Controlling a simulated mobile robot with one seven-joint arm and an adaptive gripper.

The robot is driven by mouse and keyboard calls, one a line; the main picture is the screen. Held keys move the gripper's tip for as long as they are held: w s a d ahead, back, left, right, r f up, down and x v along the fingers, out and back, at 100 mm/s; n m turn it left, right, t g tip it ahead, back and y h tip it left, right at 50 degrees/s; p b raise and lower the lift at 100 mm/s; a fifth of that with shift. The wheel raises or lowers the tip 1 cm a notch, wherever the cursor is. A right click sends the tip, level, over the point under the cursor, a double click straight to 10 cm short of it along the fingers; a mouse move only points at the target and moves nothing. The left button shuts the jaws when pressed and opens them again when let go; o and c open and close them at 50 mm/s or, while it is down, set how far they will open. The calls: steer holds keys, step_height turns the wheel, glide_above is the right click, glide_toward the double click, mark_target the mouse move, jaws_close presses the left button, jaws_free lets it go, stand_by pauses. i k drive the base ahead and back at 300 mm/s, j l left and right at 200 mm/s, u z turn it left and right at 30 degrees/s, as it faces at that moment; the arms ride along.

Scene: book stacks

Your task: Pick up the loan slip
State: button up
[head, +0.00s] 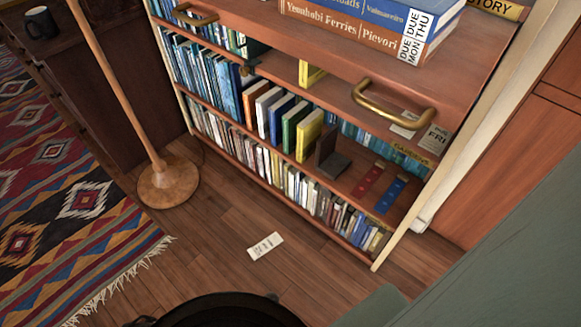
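A small white paper slip (265,246) with dark print lies flat on the wooden floor, in front of the bookcase, in the lower middle of the head view. It looks like the loan slip. Nothing covers it. Other white slips show higher up: slips marked DUE MON and DUE THU (416,37) stick out of the books on top, and one marked FRI (434,139) is on the shelf at right. My gripper is not in view.
The bookcase (330,75) with brass handles (393,108) stands just behind the floor slip. A lamp base (168,183) with a slanting pole is at left, beside a fringed patterned rug (75,205). A dark mug (41,22) stands far left. Bare floor (215,225) surrounds the slip.

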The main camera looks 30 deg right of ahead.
mark_target(270, 242)
steer(key=i+j+z, duration=0.1)
steer(key=j+z, duration=0.45)
steer(key=z, duration=0.15)
steer(key=j+z, duration=0.6)
steer(key=j, duration=0.95)
steer(key=i+j, duration=0.2)
steer(key=i, duration=0.2)
